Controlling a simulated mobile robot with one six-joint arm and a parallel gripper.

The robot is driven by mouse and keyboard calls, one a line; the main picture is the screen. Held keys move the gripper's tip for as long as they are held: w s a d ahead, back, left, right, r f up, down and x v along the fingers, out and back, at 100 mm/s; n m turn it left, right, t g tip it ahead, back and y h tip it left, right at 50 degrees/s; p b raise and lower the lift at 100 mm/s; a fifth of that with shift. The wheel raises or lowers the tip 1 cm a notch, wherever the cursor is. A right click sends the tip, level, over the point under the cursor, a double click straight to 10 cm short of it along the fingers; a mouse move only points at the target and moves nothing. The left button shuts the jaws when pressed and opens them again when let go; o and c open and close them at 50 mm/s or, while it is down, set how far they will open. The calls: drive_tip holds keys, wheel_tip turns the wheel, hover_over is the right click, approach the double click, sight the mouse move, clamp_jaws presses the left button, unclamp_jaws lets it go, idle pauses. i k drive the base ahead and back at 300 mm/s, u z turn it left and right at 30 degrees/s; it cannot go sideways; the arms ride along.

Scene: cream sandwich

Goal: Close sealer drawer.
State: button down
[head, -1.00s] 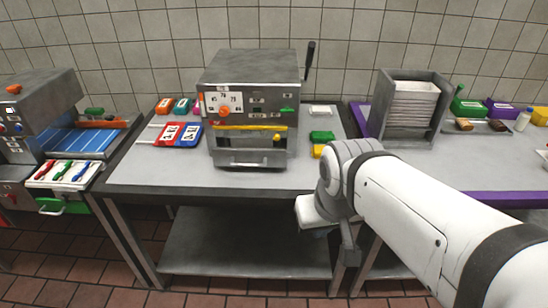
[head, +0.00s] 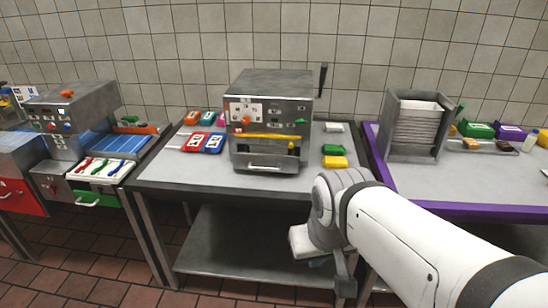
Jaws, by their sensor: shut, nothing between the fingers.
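The sealer is probably the boxy metal machine (head: 270,115) on the middle table, with a dial, buttons and a yellow bar across its front. A drawer front with a handle (head: 267,169) sits low on that machine. How far the drawer stands out is hard to tell from this view. My gripper (head: 345,278) is at the end of my white arm, low in front of the table's right front edge. It is shut and empty, well apart from the machine and its handle. My wrist hides part of the gripper.
Red and blue cards (head: 201,141) lie left of the machine, and green and yellow blocks (head: 335,156) right of it. A purple-edged table (head: 440,209) with a metal rack (head: 420,125) is at right. Another machine (head: 75,115) with a green-fronted drawer (head: 98,199) stands at left.

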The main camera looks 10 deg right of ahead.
sight(265, 159)
drive_tip(key=z, duration=0.05)
drive_tip(key=i, duration=1)
drive_tip(key=u, duration=0.05)
